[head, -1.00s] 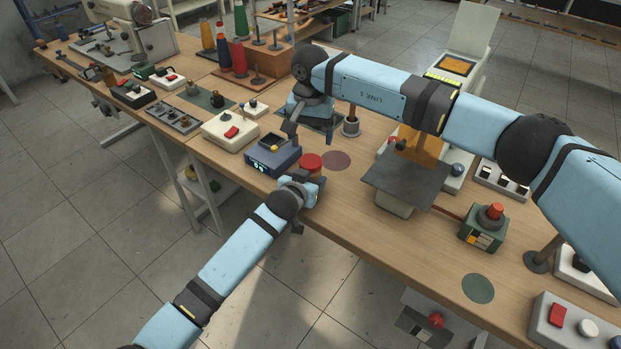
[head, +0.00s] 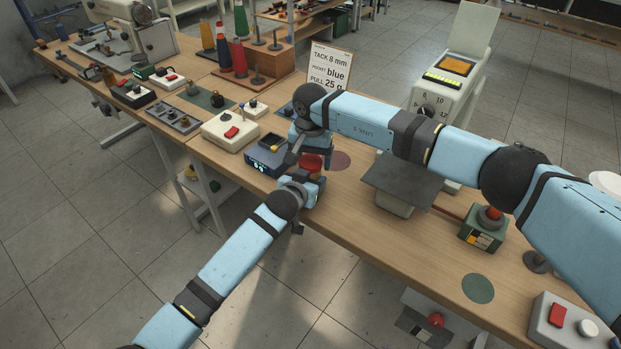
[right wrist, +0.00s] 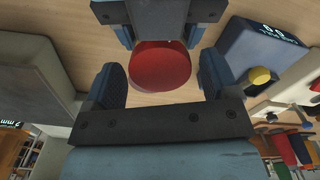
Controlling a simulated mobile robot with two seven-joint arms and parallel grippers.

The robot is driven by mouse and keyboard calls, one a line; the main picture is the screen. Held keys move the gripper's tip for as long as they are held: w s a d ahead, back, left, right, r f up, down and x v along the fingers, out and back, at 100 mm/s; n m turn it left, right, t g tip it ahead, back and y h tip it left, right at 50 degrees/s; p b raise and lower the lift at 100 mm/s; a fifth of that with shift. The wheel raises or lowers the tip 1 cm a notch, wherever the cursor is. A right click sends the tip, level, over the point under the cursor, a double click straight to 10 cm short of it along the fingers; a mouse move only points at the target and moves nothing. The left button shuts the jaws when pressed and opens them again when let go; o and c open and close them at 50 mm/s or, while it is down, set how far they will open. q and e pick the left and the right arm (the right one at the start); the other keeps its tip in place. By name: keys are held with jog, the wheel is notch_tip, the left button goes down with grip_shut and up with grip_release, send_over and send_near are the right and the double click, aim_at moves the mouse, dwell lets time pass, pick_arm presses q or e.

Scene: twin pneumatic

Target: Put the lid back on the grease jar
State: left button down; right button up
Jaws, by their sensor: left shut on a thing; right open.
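A round red thing (head: 311,163), by its look the grease jar or its lid, is at the table's front edge beside the dark blue box. My left gripper (head: 312,181) is shut on it from the front. In the right wrist view the red thing (right wrist: 160,66) shows a flat round face with a red side behind it; I cannot tell lid from jar. My right gripper (head: 311,151) is open above it. In the right wrist view its fingers (right wrist: 160,82) stand on either side of the red face, apart from it. No separate lid is clear to me.
A dark blue box (head: 268,158) with a yellow knob stands close on the left. A mauve disc (head: 340,161) lies bare on the table just right. A grey plate on a stand (head: 400,180) is further right. A sign (head: 330,72) stands behind my right wrist.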

jog(key=c, duration=0.9)
jog(key=m, duration=0.6)
jog(key=shift+m, duration=0.3)
jog(key=shift+c, duration=0.2)
jog(key=o, duration=1)
jog(key=shift+r, duration=2.3)
jog(key=shift+c, duration=0.3)
